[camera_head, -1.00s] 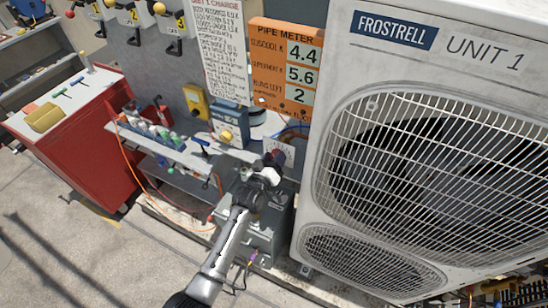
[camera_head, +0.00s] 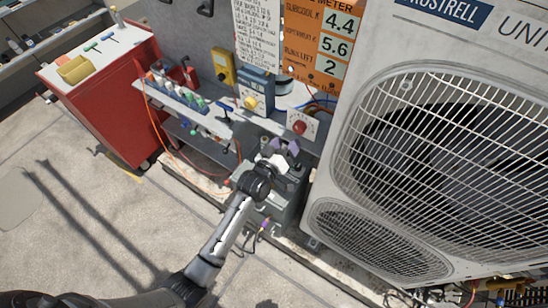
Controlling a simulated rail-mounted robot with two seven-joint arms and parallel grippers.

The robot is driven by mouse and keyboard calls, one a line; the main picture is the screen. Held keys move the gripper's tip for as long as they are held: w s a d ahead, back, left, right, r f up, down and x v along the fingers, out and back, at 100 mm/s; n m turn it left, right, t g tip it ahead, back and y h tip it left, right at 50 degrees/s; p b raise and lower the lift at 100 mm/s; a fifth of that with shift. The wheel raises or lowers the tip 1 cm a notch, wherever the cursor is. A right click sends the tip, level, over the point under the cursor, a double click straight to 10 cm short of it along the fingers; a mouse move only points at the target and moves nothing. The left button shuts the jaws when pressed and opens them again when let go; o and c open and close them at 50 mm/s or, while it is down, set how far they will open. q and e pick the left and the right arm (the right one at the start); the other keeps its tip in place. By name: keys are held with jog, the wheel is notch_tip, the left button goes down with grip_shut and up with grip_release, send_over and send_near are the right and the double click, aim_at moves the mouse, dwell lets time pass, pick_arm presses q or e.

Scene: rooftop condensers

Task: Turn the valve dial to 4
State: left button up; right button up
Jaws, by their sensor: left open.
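The valve dial is a red knob (camera_head: 299,127) on a white scale plate (camera_head: 308,117), fixed beside the large white condenser unit. The scale marks are too small to read, so I cannot tell the knob's setting. My left gripper (camera_head: 284,146) is open and empty, just below and left of the knob in the picture. The knob shows clear of its fingers. My left arm reaches up from the lower left. My right gripper is not in view.
The condenser (camera_head: 420,45) closes off the right side. A red cabinet (camera_head: 105,115) is further left.

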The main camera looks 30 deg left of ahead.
pick_arm(q)
jog(key=s, duration=0.7)
jog(key=shift+a, duration=0.3)
